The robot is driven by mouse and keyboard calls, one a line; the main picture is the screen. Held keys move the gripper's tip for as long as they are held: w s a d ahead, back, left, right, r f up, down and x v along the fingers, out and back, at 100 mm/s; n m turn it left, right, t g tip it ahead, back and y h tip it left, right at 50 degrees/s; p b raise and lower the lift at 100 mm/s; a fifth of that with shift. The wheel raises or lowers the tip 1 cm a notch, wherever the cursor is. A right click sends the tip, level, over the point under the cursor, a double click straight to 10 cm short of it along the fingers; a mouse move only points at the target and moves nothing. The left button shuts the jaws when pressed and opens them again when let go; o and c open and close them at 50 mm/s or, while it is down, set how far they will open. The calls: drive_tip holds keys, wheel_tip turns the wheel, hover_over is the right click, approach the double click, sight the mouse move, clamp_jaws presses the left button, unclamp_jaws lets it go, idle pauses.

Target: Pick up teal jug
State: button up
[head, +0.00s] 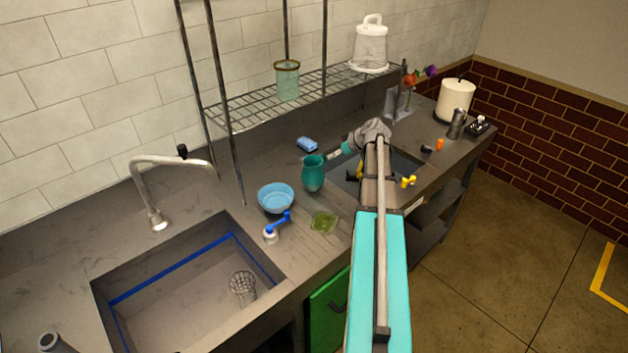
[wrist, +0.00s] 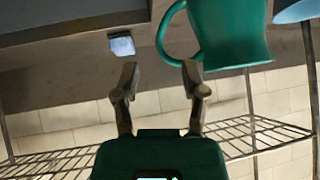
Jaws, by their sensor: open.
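The teal jug (head: 313,178) stands upright on the grey counter, between the light blue bowl and the far sink. In the wrist view the jug (wrist: 232,35) fills the upper right, with its looped handle turned toward my gripper. My gripper (head: 335,154) is just right of the jug in the head view, its fingers pointing at it. In the wrist view my gripper (wrist: 160,72) is open and empty. The handle lies just beyond the fingertips, closest to the right finger. I cannot tell whether they touch.
A light blue bowl (head: 276,198), a blue-and-white dispenser (head: 276,231) and a green patch (head: 323,222) lie near the jug. A blue sponge (head: 307,144) is behind it. A wire shelf (head: 262,105) hangs over the back. A large sink (head: 170,302) opens at the left.

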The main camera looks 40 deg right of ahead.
sight(324, 158)
drive_tip(key=shift+w+a+f, duration=0.15)
drive_tip(key=shift+w+f, duration=0.2)
drive_tip(key=shift+w, duration=0.05)
drive_tip(key=shift+f+b, duration=0.1)
drive_tip(key=shift+b, duration=0.2)
drive_tip(key=shift+b+x, duration=1.85)
drive_tip(key=shift+x, duration=0.8)
clamp_jaws()
